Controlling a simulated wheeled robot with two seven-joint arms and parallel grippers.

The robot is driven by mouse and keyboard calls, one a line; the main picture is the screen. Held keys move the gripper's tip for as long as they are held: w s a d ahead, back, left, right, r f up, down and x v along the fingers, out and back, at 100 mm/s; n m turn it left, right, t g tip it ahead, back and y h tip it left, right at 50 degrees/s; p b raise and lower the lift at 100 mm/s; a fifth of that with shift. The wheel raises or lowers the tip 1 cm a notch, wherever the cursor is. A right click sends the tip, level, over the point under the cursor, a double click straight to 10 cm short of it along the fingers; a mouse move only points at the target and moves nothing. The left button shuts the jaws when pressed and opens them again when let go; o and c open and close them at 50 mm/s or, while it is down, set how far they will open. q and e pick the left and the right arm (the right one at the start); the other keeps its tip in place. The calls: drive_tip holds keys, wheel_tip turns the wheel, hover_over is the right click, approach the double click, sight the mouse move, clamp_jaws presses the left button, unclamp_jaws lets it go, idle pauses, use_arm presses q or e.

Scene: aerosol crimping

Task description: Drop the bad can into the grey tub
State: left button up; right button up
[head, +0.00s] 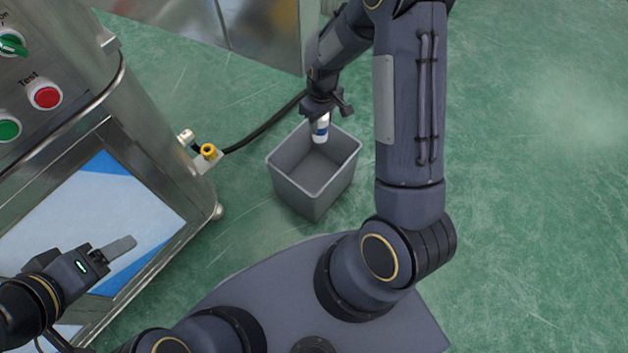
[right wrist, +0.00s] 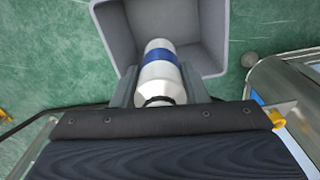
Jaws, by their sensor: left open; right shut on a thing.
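The can (head: 320,130) is white with a blue band. My right gripper (head: 322,108) is shut on it and holds it over the back part of the grey tub's opening. The can also shows between the fingers in the right wrist view (right wrist: 161,66), with the tub behind it. The grey tub (head: 303,190) is an open square bin standing on the green floor. The part of its inside that shows is empty.
A steel machine (head: 150,140) with a green switch, a red Test button (head: 47,96) and a green button stands at the left. A yellow-ended fitting (head: 208,151) and a black hose (head: 265,130) lie close to the tub. Green floor is clear at the right.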

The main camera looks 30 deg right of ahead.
sight(321, 134)
drive_tip(key=shift+d+f+b, duration=0.1)
drive_tip(key=shift+f+b, duration=2.45)
drive_tip(key=shift+f, duration=0.9)
drive_tip(key=o, duration=1)
drive_tip(key=shift+o, duration=0.2)
drive_tip(key=shift+r, duration=0.1)
wheel_tip(321, 134, up, 7)
drive_tip(key=p, duration=0.3)
drive_tip(key=shift+p, duration=0.3)
drive_tip(key=shift+r, duration=0.35)
